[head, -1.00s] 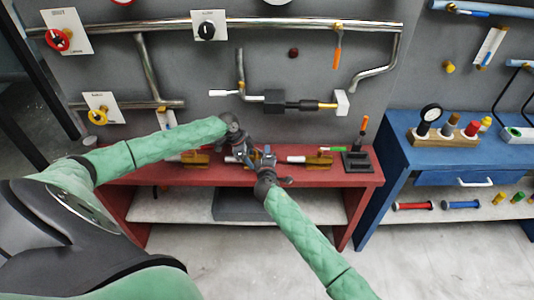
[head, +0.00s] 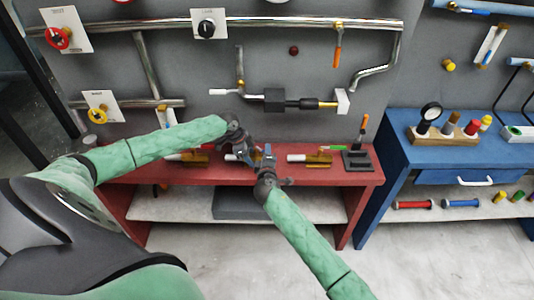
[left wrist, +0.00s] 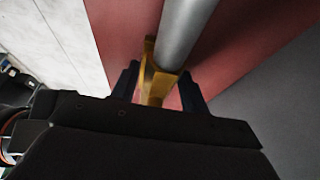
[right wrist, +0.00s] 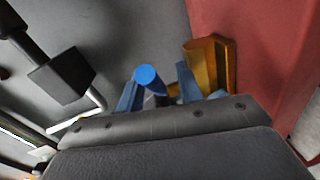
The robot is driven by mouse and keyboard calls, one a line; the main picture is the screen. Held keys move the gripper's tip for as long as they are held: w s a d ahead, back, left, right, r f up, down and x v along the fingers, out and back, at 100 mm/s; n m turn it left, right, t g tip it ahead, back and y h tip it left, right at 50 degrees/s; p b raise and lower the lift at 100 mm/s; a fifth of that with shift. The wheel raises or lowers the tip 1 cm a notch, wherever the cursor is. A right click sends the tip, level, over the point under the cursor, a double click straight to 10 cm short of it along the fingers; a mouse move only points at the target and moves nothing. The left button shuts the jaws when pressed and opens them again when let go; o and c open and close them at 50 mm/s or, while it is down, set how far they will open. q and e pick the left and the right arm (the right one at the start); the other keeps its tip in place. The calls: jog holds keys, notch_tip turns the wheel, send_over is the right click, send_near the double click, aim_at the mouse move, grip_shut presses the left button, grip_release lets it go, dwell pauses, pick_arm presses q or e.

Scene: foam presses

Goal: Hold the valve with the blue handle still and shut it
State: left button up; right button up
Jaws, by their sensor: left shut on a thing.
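The valve with the blue handle is at the middle of the red bench, mostly hidden by my grippers in the head view. Its brass body (left wrist: 154,84) sits between the dark fingers of my left gripper (head: 240,152), which is shut on it; a grey pipe runs out from it. The round end of the blue handle (right wrist: 148,76) shows in the right wrist view. My right gripper (right wrist: 158,92) has its fingers apart on either side of the handle, with a gap to the right finger. Brass (right wrist: 209,65) stands just beyond that finger.
On the red bench (head: 215,173), another brass valve (head: 318,158) with a green handle stands to the right, and another brass piece (head: 196,157) to the left. A dark stand (head: 357,160) is at the right end. Pipes (head: 290,24) run along the grey wall behind.

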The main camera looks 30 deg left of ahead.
jog(key=v, duration=1.1)
